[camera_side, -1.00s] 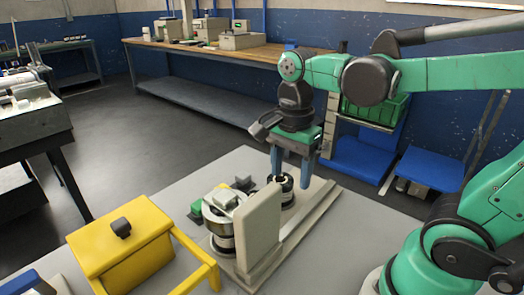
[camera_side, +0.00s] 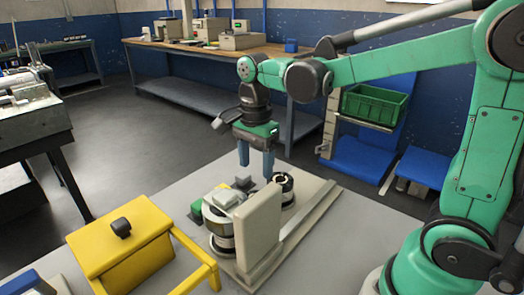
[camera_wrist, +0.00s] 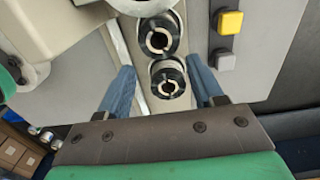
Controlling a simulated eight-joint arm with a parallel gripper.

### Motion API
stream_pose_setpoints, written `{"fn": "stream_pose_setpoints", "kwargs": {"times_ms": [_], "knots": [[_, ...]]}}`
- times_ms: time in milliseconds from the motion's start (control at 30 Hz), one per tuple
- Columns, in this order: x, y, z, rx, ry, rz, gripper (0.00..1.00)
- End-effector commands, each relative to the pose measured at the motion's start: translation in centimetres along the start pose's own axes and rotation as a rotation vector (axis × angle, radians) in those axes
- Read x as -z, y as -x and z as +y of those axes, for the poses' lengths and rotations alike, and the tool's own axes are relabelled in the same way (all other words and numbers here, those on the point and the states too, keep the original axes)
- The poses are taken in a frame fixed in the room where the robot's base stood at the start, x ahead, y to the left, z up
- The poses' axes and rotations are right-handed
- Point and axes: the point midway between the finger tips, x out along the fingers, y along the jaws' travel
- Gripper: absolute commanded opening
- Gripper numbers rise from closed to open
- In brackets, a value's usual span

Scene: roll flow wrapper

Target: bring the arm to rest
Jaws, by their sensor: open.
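My gripper (camera_side: 256,163) hangs pointing down above the work table, over the back part of the wrapper machine. Its two blue fingers are apart with nothing between them. It is above a black-rimmed hub (camera_side: 285,187) and the grey blocks, touching neither as far as I can tell. In the wrist view the blue fingers show at both sides, and two black-rimmed round hubs (camera_wrist: 158,37) (camera_wrist: 168,80) lie below and between them. The machine has a beige upright plate (camera_side: 260,228) with a round roll unit (camera_side: 217,225) at its left.
A yellow frame (camera_side: 125,245) stands at the front left of the table. The wrist view shows a yellow button (camera_wrist: 230,22) and a grey button (camera_wrist: 222,61). A green bin (camera_side: 375,104) and blue shelf (camera_side: 360,155) stand behind. The air around my gripper is clear.

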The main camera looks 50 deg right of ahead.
Motion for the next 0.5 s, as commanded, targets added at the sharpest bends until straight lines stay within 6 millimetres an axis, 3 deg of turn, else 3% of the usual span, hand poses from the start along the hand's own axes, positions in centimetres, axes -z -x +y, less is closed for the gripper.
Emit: {"fn": "stream_pose_setpoints", "kwargs": {"times_ms": [200, 500], "knots": [[0.0, -2.3, 0.0, 0.000, 0.000, 0.000, 0.61], [0.0, -3.0, 0.0, 0.000, 0.000, 0.000, 0.61]]}}
